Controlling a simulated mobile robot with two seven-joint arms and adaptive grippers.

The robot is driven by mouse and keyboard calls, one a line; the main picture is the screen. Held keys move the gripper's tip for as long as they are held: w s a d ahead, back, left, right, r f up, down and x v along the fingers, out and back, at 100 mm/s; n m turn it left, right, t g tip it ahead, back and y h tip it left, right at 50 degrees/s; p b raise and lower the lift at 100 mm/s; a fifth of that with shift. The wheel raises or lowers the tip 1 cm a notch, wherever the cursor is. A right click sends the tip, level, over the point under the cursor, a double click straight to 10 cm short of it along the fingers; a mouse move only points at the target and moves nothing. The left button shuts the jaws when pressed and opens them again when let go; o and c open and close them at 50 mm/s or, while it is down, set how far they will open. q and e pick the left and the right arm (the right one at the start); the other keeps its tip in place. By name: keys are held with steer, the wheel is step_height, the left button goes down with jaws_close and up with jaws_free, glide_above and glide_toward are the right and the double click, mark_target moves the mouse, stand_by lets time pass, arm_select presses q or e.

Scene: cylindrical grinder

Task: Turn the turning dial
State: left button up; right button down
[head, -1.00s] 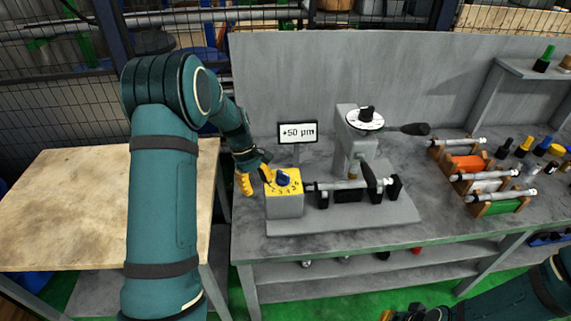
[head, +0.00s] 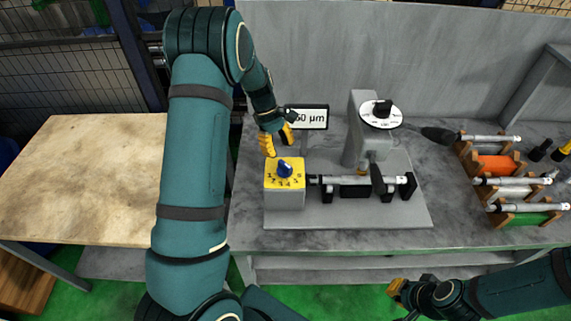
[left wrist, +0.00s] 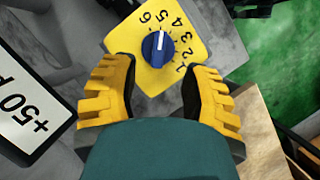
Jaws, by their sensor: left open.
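The turning dial (head: 285,170) is a blue knob with a white pointer line, on the yellow numbered top of a grey box (head: 284,200) at the left end of the grinder. In the left wrist view the dial (left wrist: 158,48) lies beyond and between my fingertips, with its line close to the 5. My left gripper (head: 277,140) is open, just behind and above the dial, not touching it. Its yellow fingers (left wrist: 160,85) show empty in the left wrist view. My right gripper (head: 410,290) is low in front of the bench, and its jaws are unclear.
A "+50 µm" display (head: 306,118) stands close behind my left gripper. The grinder has a white upper dial (head: 381,114) and a clamped cylinder (head: 350,180). Racks with cylinders (head: 490,165) stand at right. A wooden table (head: 90,175) is at left.

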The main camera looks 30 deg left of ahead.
mark_target(285, 164)
arm_select(q)
steer(key=x, duration=0.7)
steer(key=shift+c, duration=0.3)
jaws_close()
